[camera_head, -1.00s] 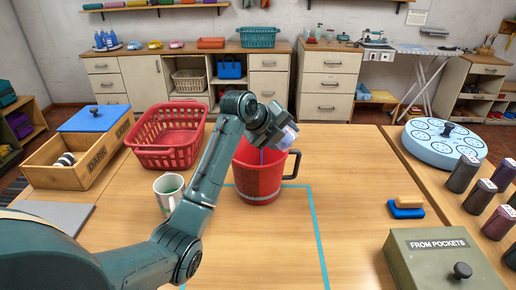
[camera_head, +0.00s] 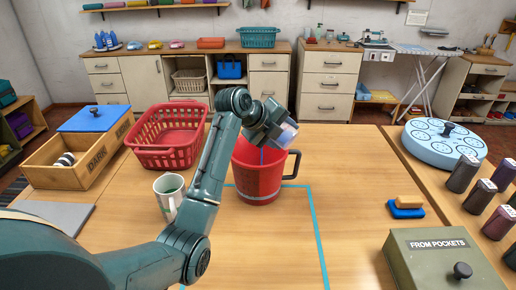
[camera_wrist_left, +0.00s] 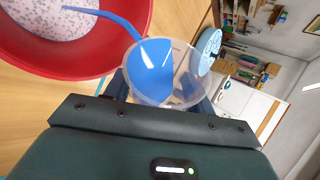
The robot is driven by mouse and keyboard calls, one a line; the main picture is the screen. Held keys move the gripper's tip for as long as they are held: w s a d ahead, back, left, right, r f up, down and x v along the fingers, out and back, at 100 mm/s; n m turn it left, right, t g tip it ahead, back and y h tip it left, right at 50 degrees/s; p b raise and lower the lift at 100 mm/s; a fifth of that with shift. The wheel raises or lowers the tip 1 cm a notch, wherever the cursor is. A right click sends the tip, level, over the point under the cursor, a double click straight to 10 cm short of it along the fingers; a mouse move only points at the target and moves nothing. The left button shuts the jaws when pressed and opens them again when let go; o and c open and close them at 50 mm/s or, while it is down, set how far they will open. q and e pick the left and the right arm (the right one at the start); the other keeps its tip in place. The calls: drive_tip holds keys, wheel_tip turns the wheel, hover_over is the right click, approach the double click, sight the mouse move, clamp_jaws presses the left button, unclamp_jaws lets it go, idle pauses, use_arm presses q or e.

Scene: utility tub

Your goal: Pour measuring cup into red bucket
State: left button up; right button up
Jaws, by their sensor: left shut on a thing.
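The red bucket (camera_head: 258,182) stands upright on the wooden table in the head view, with a dark handle on its right. In the left wrist view the red bucket (camera_wrist_left: 95,62) holds a pale, speckled content. My left gripper (camera_head: 277,128) is over the bucket's rim, shut on the clear measuring cup (camera_head: 287,134). In the left wrist view the measuring cup (camera_wrist_left: 185,92) is tilted, with blue liquid inside. A blue stream runs from its lip into the bucket. My left gripper's fingers (camera_wrist_left: 165,95) are mostly hidden behind the cup. My right gripper is not in view.
A white mug (camera_head: 168,190) stands left of the bucket, near my left arm. A red basket (camera_head: 168,150) and a wooden box (camera_head: 95,165) are farther left. A sponge (camera_head: 405,212) and an olive box (camera_head: 425,262) lie right. Table right of the bucket is clear.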

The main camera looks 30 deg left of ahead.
use_arm(q)
drive_tip(key=shift+r, duration=0.1)
drive_tip(key=shift+w+a+f+n+h, duration=0.1)
drive_tip(key=shift+a+f+n+h, duration=0.15)
drive_tip(key=shift+a+h, duration=0.2)
drive_tip(key=shift+w+a+f+n+h, duration=0.15)
drive_tip(key=shift+a+n+h, duration=0.1)
drive_tip(key=shift+a+h, duration=0.15)
idle(0.6)
drive_tip(key=shift+a+f+n+h+b, duration=0.2)
drive_tip(key=shift+f+n+h+b, duration=0.25)
drive_tip(key=shift+h, duration=0.1)
idle(0.8)
drive_tip(key=shift+a+r+h, duration=0.1)
drive_tip(key=shift+r+h, duration=0.05)
drive_tip(key=shift+h, duration=0.25)
idle(0.4)
